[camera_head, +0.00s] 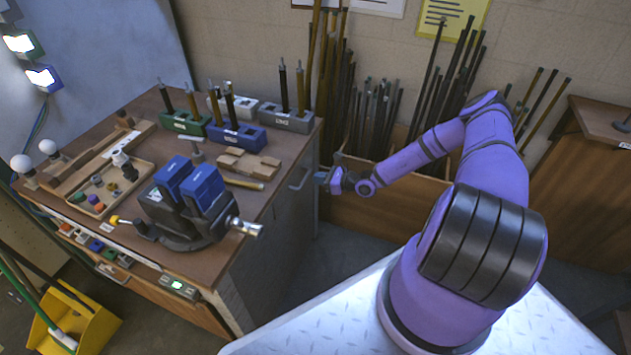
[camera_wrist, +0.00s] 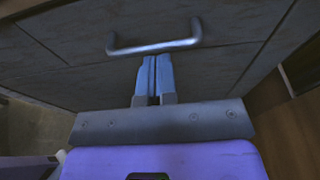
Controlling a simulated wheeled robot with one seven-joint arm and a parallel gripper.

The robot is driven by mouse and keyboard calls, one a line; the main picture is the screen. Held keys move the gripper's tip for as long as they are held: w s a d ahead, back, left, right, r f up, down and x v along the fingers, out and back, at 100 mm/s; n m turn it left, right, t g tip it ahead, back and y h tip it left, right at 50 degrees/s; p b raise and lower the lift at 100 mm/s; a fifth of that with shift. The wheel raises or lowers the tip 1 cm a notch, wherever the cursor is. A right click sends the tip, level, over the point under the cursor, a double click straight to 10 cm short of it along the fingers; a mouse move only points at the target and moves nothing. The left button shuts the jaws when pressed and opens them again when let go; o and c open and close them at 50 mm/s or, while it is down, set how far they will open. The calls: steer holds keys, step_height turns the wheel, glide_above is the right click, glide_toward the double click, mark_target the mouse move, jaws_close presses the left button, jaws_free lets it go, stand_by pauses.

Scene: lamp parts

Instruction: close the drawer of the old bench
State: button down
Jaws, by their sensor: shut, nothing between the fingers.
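The wooden-topped bench (camera_head: 135,220) fills the left of the head view, with a dark grey side facing my arm. A metal bar handle (camera_head: 300,178) is on that side near the top, at the far corner. The handle (camera_wrist: 155,47) also shows in the wrist view on a dark grey drawer front (camera_wrist: 85,65) with seams around it. I cannot tell how far the drawer stands out. My gripper (camera_head: 322,178) is beside this side of the bench. Its blue fingers (camera_wrist: 154,58) are shut and empty, just below the handle in the wrist view; contact is not clear.
A blue vise (camera_head: 190,190), rod holders (camera_head: 237,133) and a parts tray (camera_head: 108,190) are on the bench top. Wooden bins with upright rods (camera_head: 375,120) stand by the wall. A yellow dustpan (camera_head: 75,320) is at lower left. Another wooden bench (camera_head: 565,160) is at right.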

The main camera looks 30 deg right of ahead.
steer(key=v, duration=1.1)
steer(key=shift+d, duration=0.2)
steer(key=shift+s, duration=0.1)
steer(key=s+a+r+n+g+h, duration=0.1)
steer(key=a+r+n+g, duration=0.4)
steer(key=r, duration=0.8)
steer(key=s+a+r+n+g+h, duration=0.1)
steer(key=s+a+r+n+g, duration=0.15)
steer(key=r+n, duration=0.75)
steer(key=s+a+r+n+g+h, duration=0.1)
steer(key=a+r+n+g, duration=0.3)
steer(key=r, duration=1.1)
steer(key=s+a+r+n+t+h, duration=0.1)
steer(key=s+a+r+n+h, duration=0.15)
steer(key=s+r, duration=0.4)
steer(key=s+a+r+n+h, duration=0.25)
steer(key=s+a+r, duration=0.2)
steer(key=r, duration=0.25)
steer(key=s+r+n+t+h, duration=0.1)
steer(key=s+r+n+t, duration=0.2)
steer(key=s, duration=1)
step_height(320, 180, up, 4)
steer(key=shift+d+f+n+h, duration=0.1)
steer(key=shift+d+n+h, duration=0.15)
steer(key=shift+n+h, duration=0.25)
